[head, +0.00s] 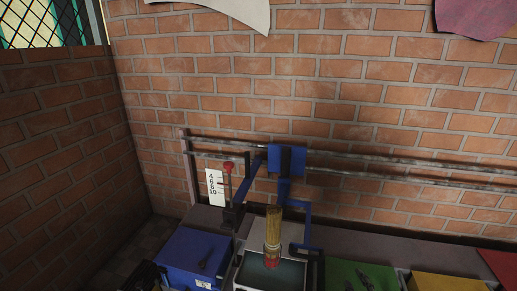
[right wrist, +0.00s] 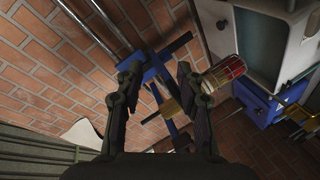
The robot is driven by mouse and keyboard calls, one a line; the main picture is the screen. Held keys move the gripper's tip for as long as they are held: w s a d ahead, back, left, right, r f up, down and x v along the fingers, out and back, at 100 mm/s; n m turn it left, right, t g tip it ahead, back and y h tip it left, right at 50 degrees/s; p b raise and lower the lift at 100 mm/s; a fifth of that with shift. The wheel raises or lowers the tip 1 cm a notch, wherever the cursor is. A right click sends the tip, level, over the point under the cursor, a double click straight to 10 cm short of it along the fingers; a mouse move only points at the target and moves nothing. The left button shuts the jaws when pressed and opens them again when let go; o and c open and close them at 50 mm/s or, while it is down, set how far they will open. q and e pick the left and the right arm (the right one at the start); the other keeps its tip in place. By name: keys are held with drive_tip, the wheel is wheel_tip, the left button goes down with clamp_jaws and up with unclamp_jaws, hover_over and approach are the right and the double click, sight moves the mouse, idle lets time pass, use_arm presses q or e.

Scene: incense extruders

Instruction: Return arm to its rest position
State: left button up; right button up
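The extruder has a gold cylinder (head: 273,225) with a red lower end (head: 272,256), standing upright over a white-rimmed tray (head: 239,281) in the head view. Blue clamp parts (head: 287,158) hold it at the wall rails. In the right wrist view, my right gripper (right wrist: 158,70) has its fingers spread apart and nothing between their tips. The blue frame (right wrist: 155,72) shows between them, and the red-and-gold end (right wrist: 225,72) shows beside the right finger. That finger hides part of the cylinder. I cannot make out my right gripper clearly in the head view.
A red-knobbed rod (head: 228,168) stands by a white scale card (head: 215,187). A blue box (head: 185,252), a green box (head: 345,272) and a yellow box (head: 440,284) line the front. Metal rails (head: 400,164) run along the brick wall.

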drive_tip(key=s+f+m+g+h, duration=0.2)
drive_tip(key=s+f+m+g, duration=0.6)
drive_tip(key=s+f, duration=0.2)
drive_tip(key=s+a+f+m+g+y, duration=0.2)
drive_tip(key=s+a+g+y, duration=0.25)
drive_tip(key=s+a, duration=0.55)
drive_tip(key=s+d+f+h+p, duration=0.25)
drive_tip(key=d+f+p, duration=0.2)
drive_tip(key=p, duration=0.95)
use_arm(q)
drive_tip(key=s+a+f+p, duration=0.2)
drive_tip(key=s+a+p, duration=0.1)
drive_tip(key=s+p, duration=0.4)
drive_tip(key=s+a+f+g+y+p, duration=0.1)
drive_tip(key=s+a+f+p, duration=0.1)
drive_tip(key=s+p, duration=0.6)
drive_tip(key=s+a, duration=0.1)
drive_tip(key=s, duration=0.1)
drive_tip(key=shift+s+a+f, duration=0.2)
drive_tip(key=shift+s+a, duration=0.05)
drive_tip(key=shift+s, duration=0.1)
use_arm(e)
drive_tip(key=s+d+g, duration=0.1)
drive_tip(key=s+d, duration=0.2)
drive_tip(key=s, duration=1.2)
drive_tip(key=shift+s+d+f, duration=0.15)
drive_tip(key=shift+s+d, duration=0.05)
drive_tip(key=shift+d, duration=0.15)
drive_tip(key=shift+g, duration=0.25)
